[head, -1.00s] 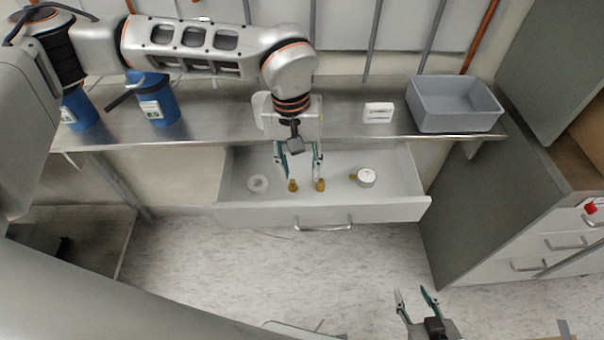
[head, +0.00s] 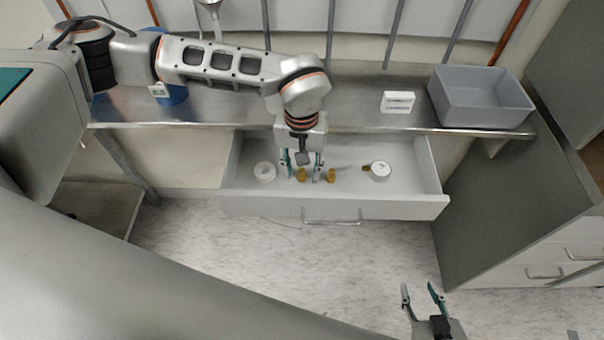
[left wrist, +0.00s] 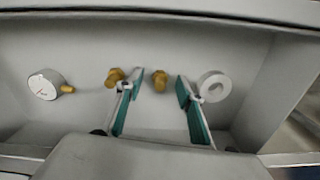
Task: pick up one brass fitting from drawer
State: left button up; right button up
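The open drawer (head: 410,208) below the bench holds two brass fittings. The left brass fitting (head: 301,175) stands between the fingertips of my left gripper (head: 303,172) in the head view; the right brass fitting (head: 331,175) is just outside the right finger. In the left wrist view the order is mirrored: one fitting (left wrist: 160,80) shows between the open fingers and the other fitting (left wrist: 115,77) beside the left finger. My left gripper points down into the drawer, open and empty. Whether its tips touch anything cannot be told. My right gripper (head: 424,298) is open and empty, low at the right.
A white ring-shaped roll (head: 265,171) lies at the drawer's left, and a round gauge (head: 379,171) with a brass stem at its right. A grey bin (head: 480,105) and a small white box (head: 398,102) stand on the metal bench (head: 358,118) above.

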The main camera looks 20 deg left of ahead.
pick_arm(q)
grip_shut()
jog(key=shift+r, duration=0.1)
